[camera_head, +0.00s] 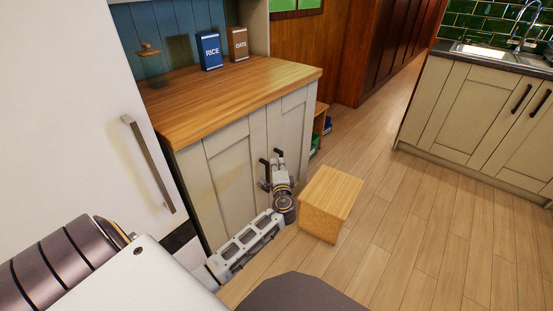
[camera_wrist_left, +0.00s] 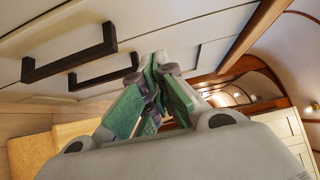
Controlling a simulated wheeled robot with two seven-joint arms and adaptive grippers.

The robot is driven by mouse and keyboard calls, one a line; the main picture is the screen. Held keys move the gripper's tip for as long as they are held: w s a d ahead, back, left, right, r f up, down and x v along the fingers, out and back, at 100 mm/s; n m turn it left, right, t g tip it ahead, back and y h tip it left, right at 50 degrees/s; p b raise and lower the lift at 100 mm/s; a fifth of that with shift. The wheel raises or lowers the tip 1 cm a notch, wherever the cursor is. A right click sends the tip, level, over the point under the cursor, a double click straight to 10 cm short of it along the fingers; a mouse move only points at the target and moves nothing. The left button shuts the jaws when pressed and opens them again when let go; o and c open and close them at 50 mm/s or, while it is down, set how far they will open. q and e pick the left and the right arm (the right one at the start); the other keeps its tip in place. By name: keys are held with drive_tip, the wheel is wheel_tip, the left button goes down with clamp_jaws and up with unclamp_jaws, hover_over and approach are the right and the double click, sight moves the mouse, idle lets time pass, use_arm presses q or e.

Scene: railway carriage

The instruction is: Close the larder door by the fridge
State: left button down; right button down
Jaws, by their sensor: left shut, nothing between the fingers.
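The larder is a cream cupboard under a wooden worktop, right of the white fridge (camera_head: 75,95). Its left door (camera_head: 228,175) and right door (camera_head: 287,125) look about flush in the head view; I cannot tell if a small gap remains. Black handles stand close together where the doors meet, and the wrist view shows both, the near handle (camera_wrist_left: 70,52) and the far handle (camera_wrist_left: 104,72). My left gripper (camera_head: 277,160) is shut and empty, right by the handles. In the wrist view its green fingertips (camera_wrist_left: 155,68) are close to the door face; contact is unclear.
A wooden box (camera_head: 330,198) stands on the floor just right of my left gripper. A rice box (camera_head: 209,50) and an oats box (camera_head: 238,44) stand on the worktop (camera_head: 225,92). A sink unit (camera_head: 470,110) is at the right.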

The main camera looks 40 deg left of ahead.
use_arm(q)
drive_tip(key=v, duration=0.4)
drive_tip(key=shift+p, duration=0.3)
use_arm(e)
drive_tip(key=shift+w, duration=0.15)
drive_tip(key=shift+d+r, duration=0.15)
drive_tip(key=shift+r, duration=0.05)
use_arm(q)
drive_tip(key=shift+a, duration=0.1)
